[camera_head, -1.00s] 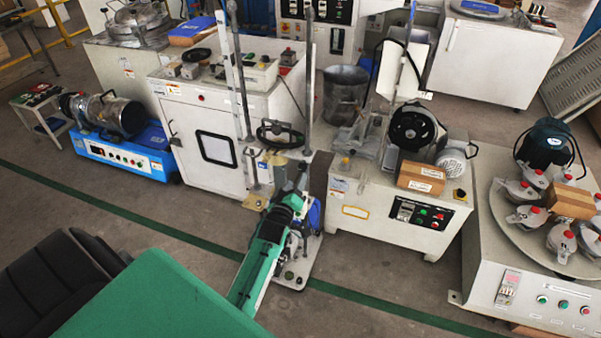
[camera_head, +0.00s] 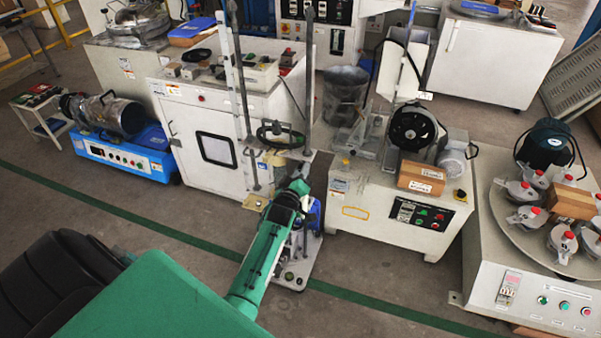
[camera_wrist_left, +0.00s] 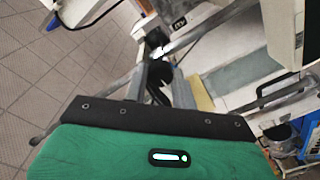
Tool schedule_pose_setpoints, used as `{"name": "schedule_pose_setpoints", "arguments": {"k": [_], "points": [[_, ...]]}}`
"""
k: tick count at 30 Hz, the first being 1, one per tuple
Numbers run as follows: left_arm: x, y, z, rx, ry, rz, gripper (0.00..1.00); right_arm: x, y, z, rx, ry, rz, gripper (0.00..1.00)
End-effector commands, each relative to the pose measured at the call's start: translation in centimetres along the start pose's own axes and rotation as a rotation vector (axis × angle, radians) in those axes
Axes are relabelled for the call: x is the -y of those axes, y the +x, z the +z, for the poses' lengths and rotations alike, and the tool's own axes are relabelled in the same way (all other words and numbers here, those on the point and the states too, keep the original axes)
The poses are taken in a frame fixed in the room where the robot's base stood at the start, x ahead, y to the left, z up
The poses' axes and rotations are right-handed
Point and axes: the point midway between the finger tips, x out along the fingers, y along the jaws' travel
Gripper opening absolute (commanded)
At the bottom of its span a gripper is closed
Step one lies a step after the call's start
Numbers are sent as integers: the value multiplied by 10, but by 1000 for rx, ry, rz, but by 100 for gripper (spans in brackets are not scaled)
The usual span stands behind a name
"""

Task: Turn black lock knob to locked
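My left gripper (camera_head: 298,182) reaches to the white upright stand with two tall posts in the head view. In the left wrist view, the two grey fingers of my left gripper (camera_wrist_left: 157,82) are apart, with a small black round part, seemingly the lock knob (camera_wrist_left: 159,72), between or just beyond their tips. Whether the fingers press on it is unclear, and its turned position cannot be read. In the head view the knob cannot be made out behind my gripper and wrist. My right gripper is in neither view.
A dark handwheel (camera_head: 280,134) sits between the posts (camera_head: 308,80), just above my gripper. A white cabinet (camera_head: 215,145) stands to the left and a machine with a black wheel (camera_head: 414,128) to the right. Open floor lies in front, with a green line (camera_head: 180,238).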

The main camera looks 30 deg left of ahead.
Motion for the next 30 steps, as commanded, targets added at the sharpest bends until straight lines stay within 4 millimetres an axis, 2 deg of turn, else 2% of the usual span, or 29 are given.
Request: {"name": "schedule_pose_setpoints", "arguments": {"k": [8, 14, 22, 30], "points": [[0, 0, 0, 0, 18, 0, 4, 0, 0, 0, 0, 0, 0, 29], [0, 0, 0, -3, 100, 3, 4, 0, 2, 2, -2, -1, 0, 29], [0, 0, 0, -9, 317, 9, 4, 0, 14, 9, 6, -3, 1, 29], [1, 0, 1, -17, 574, 17, 4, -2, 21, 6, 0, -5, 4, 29]]}}
